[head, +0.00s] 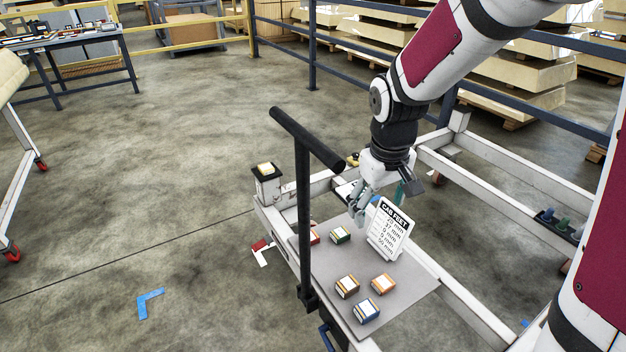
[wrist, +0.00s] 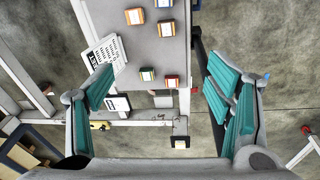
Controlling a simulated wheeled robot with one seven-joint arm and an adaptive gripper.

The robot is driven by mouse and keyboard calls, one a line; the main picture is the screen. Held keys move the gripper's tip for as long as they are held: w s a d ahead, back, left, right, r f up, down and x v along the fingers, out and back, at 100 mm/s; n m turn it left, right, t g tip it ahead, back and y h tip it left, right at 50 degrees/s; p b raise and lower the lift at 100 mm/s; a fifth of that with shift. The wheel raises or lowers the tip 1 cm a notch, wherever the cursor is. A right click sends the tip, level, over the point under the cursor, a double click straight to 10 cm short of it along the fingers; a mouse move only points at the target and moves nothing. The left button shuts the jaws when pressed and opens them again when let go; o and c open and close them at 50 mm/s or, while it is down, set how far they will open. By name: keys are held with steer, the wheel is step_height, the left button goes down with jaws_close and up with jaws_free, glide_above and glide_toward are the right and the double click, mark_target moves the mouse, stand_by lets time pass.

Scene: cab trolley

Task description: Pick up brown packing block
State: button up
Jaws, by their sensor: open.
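The brown packing block (head: 346,286), a small box with a pale top, sits on the grey board of the trolley (head: 325,262), left of an orange block (head: 383,284) and above a blue one (head: 367,310). In the wrist view the brown block (wrist: 166,28) is near the top, right of the orange block (wrist: 134,16). My gripper (head: 374,208) is open and empty above the far part of the board, by the sign. In the wrist view its teal-padded fingers (wrist: 160,72) are wide apart, with the brown block beyond them toward the top.
A green block (head: 340,235) and a partly hidden red block (head: 315,237) lie at the board's far end. The tilted white "CAB FEET" sign (head: 390,228) stands on the right. A black T-handle post (head: 304,210) rises at the left edge. Open floor lies left.

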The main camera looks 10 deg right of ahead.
steer(key=w+f+n+g+b, duration=0.1)
steer(key=w+f+b, duration=0.25)
steer(key=f, duration=0.65)
steer(key=w+f+b, duration=0.3)
steer(key=w+f, duration=0.1)
steer(key=f, duration=0.7)
steer(key=b, duration=0.4)
glide_above(348, 283)
steer(key=shift+n+y, duration=0.3)
steer(key=shift+n, duration=0.1)
steer(key=f, duration=1.4)
steer(key=shift+s, duration=0.3)
steer(key=shift+w+f+b, duration=0.15)
steer(key=shift+f+b, duration=0.45)
steer(key=shift+f, duration=0.95)
steer(key=shift+w+f+b, duration=0.1)
steer(key=shift+f+b, duration=0.5)
steer(key=shift+f, duration=0.95)
steer(key=c, duration=1.3)
